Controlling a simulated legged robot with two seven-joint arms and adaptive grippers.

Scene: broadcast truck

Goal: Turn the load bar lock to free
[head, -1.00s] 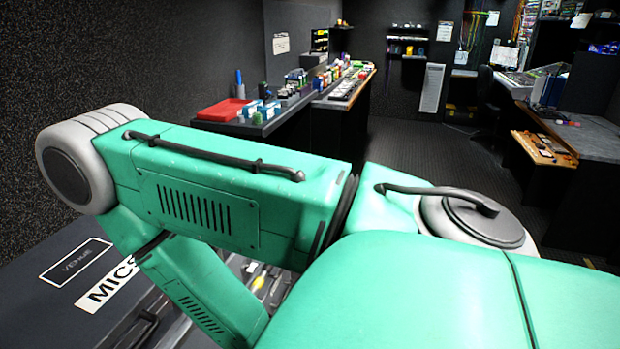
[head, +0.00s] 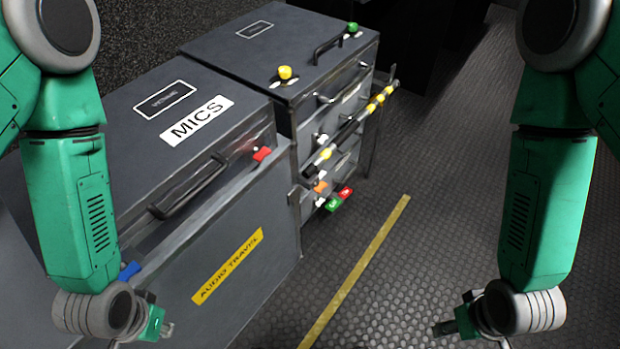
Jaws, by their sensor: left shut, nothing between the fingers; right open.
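A black load bar (head: 350,130) with yellow bands runs slantwise across the drawer fronts of the farther grey case (head: 290,55). Below its near end are an orange piece (head: 320,187) and a small plate with a green part (head: 334,203) and a red part (head: 346,192). Which piece is the lock, and its setting, are too small to tell. My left gripper (head: 163,328) is shut and empty, low at the left before the nearer case. My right gripper (head: 440,328) is open and empty over the floor at the lower right. Both are apart from the bar.
The nearer case (head: 215,255) has a MICS label, a black handle (head: 190,188), a red latch (head: 262,154) and a blue latch (head: 129,271). Yellow and green knobs top the farther case. A yellow line (head: 360,265) crosses the clear, studded floor.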

